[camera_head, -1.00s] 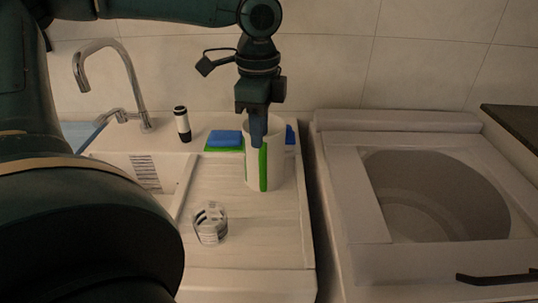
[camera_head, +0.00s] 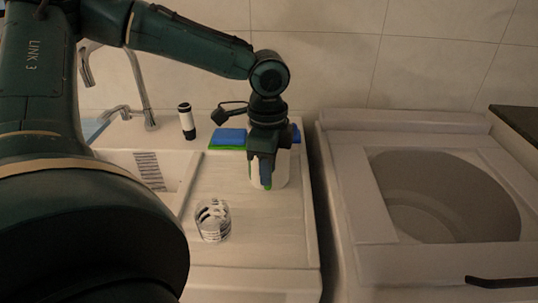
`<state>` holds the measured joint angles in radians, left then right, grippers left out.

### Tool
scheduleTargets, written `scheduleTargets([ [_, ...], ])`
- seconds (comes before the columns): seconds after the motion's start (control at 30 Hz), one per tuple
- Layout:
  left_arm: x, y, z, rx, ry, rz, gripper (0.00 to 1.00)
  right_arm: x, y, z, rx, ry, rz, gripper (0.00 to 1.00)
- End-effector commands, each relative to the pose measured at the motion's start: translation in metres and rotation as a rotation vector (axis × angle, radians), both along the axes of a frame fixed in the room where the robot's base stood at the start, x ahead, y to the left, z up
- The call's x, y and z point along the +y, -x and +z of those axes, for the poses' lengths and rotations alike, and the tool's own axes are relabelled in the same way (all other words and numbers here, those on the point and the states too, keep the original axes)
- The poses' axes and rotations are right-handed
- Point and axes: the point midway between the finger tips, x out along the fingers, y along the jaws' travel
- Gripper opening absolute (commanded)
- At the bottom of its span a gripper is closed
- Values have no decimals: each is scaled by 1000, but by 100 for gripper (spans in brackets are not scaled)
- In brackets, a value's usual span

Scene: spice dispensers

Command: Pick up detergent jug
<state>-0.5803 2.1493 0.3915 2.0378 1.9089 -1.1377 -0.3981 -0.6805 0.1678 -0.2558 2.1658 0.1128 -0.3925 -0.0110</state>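The white jug (camera_head: 281,174) stands upright on the counter by the sink, near its right edge. It is largely covered by my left gripper (camera_head: 266,172), which points straight down over its front. A bit of green shows at the jug's lower front, below the blue-grey finger. Only one finger shows clearly, so I cannot tell how wide the gripper is or whether it grips the jug. My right gripper is not in view.
A clear patterned glass (camera_head: 213,220) stands in front, on the counter (camera_head: 262,235). A blue sponge (camera_head: 229,137) lies behind left, beside a black-and-white bottle (camera_head: 187,121). The faucet (camera_head: 140,85) and sink are left. An open-topped washer (camera_head: 350,190) is right, across a narrow gap.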

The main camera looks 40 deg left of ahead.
Motion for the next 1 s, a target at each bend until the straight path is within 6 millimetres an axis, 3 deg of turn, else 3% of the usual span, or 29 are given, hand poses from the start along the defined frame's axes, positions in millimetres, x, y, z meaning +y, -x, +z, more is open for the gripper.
scheduleTargets([
  [0.33, 0, 0, 1, -1, 0, -1, 1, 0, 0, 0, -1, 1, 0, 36],
  [1.0, 0, 0, 1, -1, 0, -1, 0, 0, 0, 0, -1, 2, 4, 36],
])
